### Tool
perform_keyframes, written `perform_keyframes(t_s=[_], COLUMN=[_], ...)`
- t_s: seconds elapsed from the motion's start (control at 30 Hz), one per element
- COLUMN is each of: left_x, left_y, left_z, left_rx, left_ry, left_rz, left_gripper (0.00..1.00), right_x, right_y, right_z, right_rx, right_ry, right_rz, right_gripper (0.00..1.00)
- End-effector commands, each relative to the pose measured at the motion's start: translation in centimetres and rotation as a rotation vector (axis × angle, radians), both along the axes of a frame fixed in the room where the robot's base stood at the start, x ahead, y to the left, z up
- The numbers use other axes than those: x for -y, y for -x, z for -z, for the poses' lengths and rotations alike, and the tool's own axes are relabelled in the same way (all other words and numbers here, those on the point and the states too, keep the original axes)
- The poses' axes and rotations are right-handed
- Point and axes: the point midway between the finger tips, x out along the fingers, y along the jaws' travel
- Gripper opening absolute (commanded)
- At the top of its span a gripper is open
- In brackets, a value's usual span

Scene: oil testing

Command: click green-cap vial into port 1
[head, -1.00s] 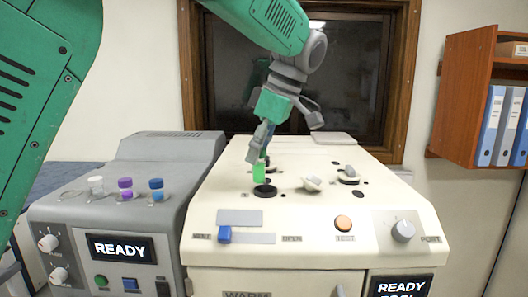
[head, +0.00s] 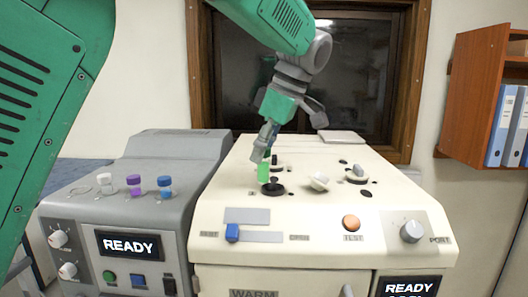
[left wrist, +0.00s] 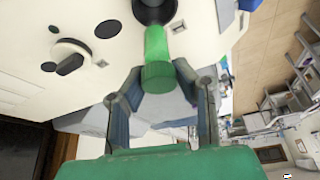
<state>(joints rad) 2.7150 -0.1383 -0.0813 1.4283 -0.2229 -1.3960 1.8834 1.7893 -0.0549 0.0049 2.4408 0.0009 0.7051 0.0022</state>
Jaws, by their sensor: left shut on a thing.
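The green-cap vial (head: 263,172) is held upright over the cream machine's top, just left of and behind a black ringed port (head: 273,190) in the head view. My left gripper (head: 266,146) is shut on its upper part from above. In the left wrist view the green cap (left wrist: 158,77) sits between the fingertips, and the vial's far end overlaps the dark port ring (left wrist: 154,10). I cannot tell whether its tip is inside the port. Which port is number 1 is not legible. My right gripper is not in view.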

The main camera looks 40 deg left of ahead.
Motion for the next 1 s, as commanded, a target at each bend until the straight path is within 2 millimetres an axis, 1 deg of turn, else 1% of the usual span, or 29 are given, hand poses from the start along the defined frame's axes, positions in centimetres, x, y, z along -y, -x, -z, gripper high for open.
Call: perform_keyframes(t_s=[0.3, 0.77, 1.0], left_x=[1.2, 1.2, 1.5], left_y=[0.0, -0.1, -0.1], left_z=[-0.1, 0.2, 0.1], left_rx=[0.001, 0.0, 0.001], left_ry=[-0.003, 0.002, 0.0], left_rz=[0.001, 0.001, 0.0], left_gripper=[0.0, 0.0, 0.0], right_x=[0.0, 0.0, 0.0], right_y=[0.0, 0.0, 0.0], right_z=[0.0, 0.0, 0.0], right_rx=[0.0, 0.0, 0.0], right_ry=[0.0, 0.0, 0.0], right_rz=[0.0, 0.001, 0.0], right_gripper=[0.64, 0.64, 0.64])
